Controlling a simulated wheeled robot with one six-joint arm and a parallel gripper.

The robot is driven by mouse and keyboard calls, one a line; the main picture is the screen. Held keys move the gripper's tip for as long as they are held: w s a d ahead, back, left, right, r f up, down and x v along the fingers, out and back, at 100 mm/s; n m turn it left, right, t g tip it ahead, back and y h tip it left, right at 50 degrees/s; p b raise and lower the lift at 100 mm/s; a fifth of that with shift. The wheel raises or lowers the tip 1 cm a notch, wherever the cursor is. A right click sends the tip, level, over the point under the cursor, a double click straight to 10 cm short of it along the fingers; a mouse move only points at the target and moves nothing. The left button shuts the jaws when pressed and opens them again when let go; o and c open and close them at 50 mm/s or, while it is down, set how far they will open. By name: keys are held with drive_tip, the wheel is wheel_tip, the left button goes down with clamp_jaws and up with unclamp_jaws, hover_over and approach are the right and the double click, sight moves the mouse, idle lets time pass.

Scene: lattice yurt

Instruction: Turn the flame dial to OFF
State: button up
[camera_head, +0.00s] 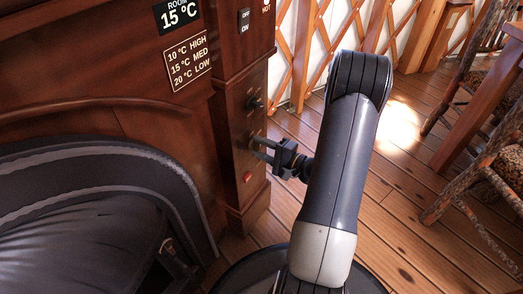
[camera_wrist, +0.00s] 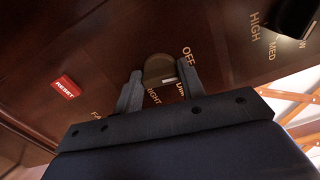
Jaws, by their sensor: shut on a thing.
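The flame dial (camera_wrist: 157,68) is a rounded brownish knob on the dark wood panel, with OFF, DIM and BRIGHT lettered around it. A small pale mark shows on its edge on the DIM side, away from OFF. My gripper (camera_wrist: 159,76) is shut on the dial, one grey finger on each side. In the head view my gripper (camera_head: 264,149) reaches left to the panel's narrow face, and its fingers mostly hide the dial there.
A red RESET button (camera_wrist: 66,87) sits left of the dial in the wrist view and below it in the head view (camera_head: 247,177). A black knob (camera_head: 255,103) with HIGH and MED lettering is above. An ON/OFF switch (camera_head: 244,20) is higher.

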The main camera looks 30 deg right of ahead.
drive_tip(key=shift+n, duration=0.9)
drive_tip(key=o, duration=1)
drive_tip(key=shift+c, duration=0.2)
drive_tip(key=p+v, duration=0.2)
drive_tip(key=v, duration=0.8)
drive_tip(key=shift+s+d+p, duration=0.15)
drive_tip(key=shift+s+p, duration=0.25)
drive_tip(key=shift+w, duration=0.1)
